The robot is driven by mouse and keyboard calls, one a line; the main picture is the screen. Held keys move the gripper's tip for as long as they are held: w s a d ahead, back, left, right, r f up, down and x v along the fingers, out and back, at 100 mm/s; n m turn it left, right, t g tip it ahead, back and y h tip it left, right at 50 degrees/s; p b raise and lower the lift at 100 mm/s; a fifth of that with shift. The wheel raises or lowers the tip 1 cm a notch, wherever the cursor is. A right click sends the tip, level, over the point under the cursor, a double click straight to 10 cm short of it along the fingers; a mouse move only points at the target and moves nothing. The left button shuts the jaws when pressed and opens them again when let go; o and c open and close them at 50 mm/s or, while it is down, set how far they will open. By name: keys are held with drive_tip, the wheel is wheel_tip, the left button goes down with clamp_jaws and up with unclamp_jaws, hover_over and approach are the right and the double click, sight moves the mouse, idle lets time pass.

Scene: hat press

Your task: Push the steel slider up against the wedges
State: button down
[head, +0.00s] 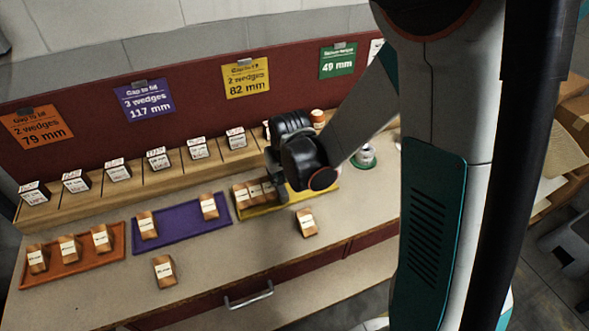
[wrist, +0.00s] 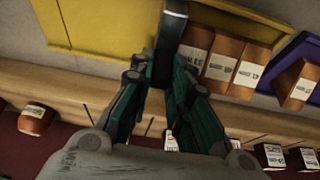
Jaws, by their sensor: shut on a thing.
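The steel slider (wrist: 174,22) is a grey upright bar in the wrist view. My gripper (wrist: 160,78) is shut on it, over the yellow tray (wrist: 95,30). Several brown wedges with white labels stand in a row just right of the slider there; the nearest wedge (wrist: 194,46) is close beside it, but I cannot tell whether they touch. In the head view my gripper (head: 281,190) is at the right end of the wedge row (head: 254,193) on the yellow tray (head: 329,193). The slider is mostly hidden there by my gripper.
A purple tray (head: 181,224) and an orange tray (head: 72,268) hold more wedges to the left. Loose wedges (head: 164,271) and (head: 306,222) stand on the bench in front.

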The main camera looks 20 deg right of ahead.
drive_tip(key=shift+a, duration=0.15)
drive_tip(key=c, duration=1.5)
unclamp_jaws()
drive_tip(key=shift+a, duration=0.15)
drive_tip(key=shift+s+r, duration=0.2)
drive_tip(key=shift+r, duration=0.3)
drive_tip(key=v, duration=1.1)
drive_tip(key=shift+s, duration=0.15)
